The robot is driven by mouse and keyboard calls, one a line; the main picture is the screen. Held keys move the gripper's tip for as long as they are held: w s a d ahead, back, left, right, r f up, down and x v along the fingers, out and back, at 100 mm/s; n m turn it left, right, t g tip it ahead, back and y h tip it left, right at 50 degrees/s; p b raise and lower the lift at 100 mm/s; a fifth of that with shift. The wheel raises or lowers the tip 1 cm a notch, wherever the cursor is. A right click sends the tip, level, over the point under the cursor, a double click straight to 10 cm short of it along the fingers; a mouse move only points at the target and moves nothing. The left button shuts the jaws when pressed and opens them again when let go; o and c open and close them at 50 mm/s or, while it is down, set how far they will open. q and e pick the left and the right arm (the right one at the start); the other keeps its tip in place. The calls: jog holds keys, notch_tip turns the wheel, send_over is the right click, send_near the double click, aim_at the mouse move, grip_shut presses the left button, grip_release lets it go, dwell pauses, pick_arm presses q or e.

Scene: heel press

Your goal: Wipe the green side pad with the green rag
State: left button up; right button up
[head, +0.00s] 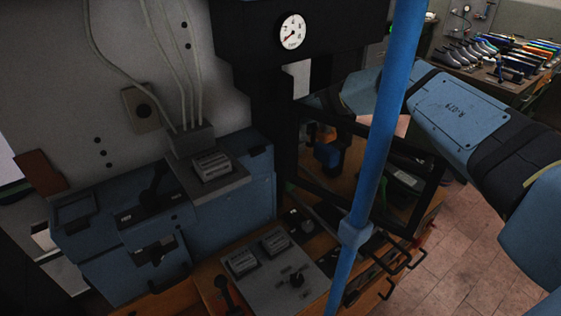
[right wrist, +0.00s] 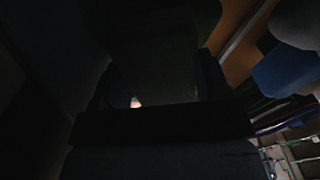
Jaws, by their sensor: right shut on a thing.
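My right arm reaches in from the right behind the blue post in the head view, and its hand is hidden behind the dark press frame. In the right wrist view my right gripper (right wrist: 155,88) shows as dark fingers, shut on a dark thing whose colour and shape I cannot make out. No green rag can be told apart in either view. My left gripper is not in view.
A blue post (head: 384,120) stands before the press, which carries a round gauge (head: 292,31). A dark frame with bars (head: 428,187) surrounds the opening, with a blue block (head: 327,153) inside. A control panel (head: 270,275) is in front. Tiled floor is clear at right.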

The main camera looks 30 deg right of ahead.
jog(key=shift+f+b, duration=0.4)
jog(key=shift+f, duration=0.25)
jog(key=shift+d, duration=0.1)
jog(key=shift+w+d+b, duration=0.2)
jog(key=shift+d+b, duration=0.2)
jog(key=shift+d, duration=0.85)
jog(key=shift+w+d+r, duration=0.1)
jog(key=shift+d+r, duration=0.15)
jog(key=shift+d, duration=0.15)
jog(key=shift+a, duration=0.1)
